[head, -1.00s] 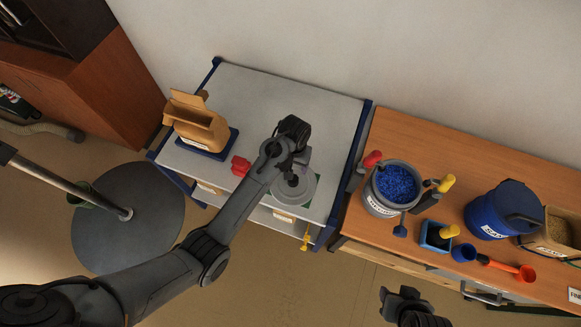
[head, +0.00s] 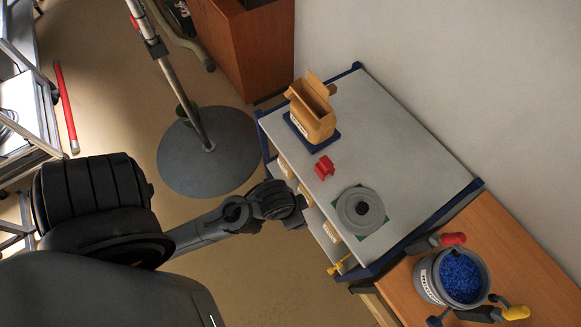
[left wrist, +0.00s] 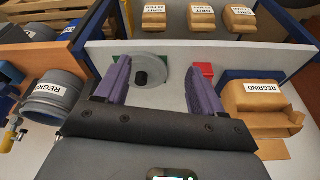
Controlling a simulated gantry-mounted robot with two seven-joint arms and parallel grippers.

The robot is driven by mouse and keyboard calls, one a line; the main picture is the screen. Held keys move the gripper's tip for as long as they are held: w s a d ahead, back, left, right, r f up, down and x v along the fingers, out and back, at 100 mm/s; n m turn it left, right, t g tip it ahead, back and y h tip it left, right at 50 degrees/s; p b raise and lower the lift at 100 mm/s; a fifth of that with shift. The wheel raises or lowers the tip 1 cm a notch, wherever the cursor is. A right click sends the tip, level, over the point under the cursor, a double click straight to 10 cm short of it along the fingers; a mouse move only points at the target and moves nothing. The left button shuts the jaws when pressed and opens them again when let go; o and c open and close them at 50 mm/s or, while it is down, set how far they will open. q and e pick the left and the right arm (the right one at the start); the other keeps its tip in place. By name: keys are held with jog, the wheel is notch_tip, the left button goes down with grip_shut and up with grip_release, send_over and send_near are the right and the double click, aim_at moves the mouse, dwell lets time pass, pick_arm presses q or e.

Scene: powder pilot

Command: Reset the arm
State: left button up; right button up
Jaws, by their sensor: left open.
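My left arm reaches in from the left in the head view, and its gripper (head: 292,208) is at the near edge of the grey-topped table (head: 392,135). In the left wrist view the gripper's two purple fingers (left wrist: 158,82) are spread apart with nothing between them. My right gripper is not in view.
A grey pot of blue pellets (head: 458,278) stands on the wooden bench at right. A pole on a round dark base (head: 208,165) stands on the floor at left.

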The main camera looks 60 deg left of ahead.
pick_arm(q)
jog(key=shift+s+a+r, duration=0.1)
jog(key=shift+s+r, duration=0.7)
notch_tip(320, 180, up, 23)
jog(key=p, duration=2.3)
